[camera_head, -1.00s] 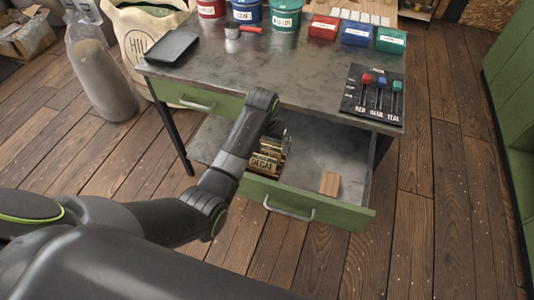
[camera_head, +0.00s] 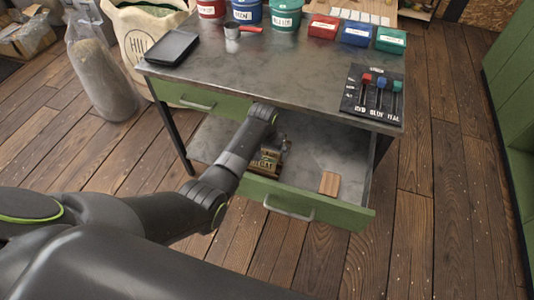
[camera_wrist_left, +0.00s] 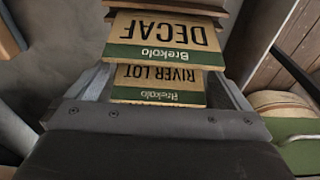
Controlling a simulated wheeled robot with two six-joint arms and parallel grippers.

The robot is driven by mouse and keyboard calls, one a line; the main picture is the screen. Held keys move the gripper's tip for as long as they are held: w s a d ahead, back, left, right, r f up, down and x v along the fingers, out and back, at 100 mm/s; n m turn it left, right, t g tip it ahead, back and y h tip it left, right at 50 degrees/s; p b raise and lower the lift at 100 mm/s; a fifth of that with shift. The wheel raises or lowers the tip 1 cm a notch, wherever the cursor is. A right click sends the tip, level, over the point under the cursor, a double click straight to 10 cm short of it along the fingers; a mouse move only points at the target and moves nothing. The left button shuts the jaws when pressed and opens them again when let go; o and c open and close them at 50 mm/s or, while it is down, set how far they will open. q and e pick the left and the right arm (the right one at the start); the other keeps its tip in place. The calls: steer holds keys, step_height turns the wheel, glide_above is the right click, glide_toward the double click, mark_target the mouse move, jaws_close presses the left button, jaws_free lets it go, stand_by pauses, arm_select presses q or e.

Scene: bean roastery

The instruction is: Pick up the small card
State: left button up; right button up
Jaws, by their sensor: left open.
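Two printed cards stand in the open drawer. In the left wrist view the DECAF card (camera_wrist_left: 165,40) is cream with a green band, upside down. The RIVER LOT card (camera_wrist_left: 158,85) shows just below it, nearer the gripper. In the head view the cards (camera_head: 266,163) are partly covered by my left arm. My left gripper (camera_wrist_left: 160,92) is open, with one finger on each side of the RIVER LOT card. Whether the fingers touch it I cannot tell. My right gripper is not in view.
The green-fronted drawer (camera_head: 340,212) is pulled out under the metal table (camera_head: 270,75). A small brown block (camera_head: 329,183) lies in it, right of the cards, with bare drawer floor around it. A lever panel (camera_head: 373,96) is on the table's right side.

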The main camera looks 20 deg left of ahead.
mark_target(266, 155)
arm_select(q)
steer(key=shift+c, duration=0.4)
steer(key=c, duration=0.8)
steer(key=shift+o, duration=0.2)
steer(key=shift+r, duration=0.1)
step_height(266, 155, up, 10)
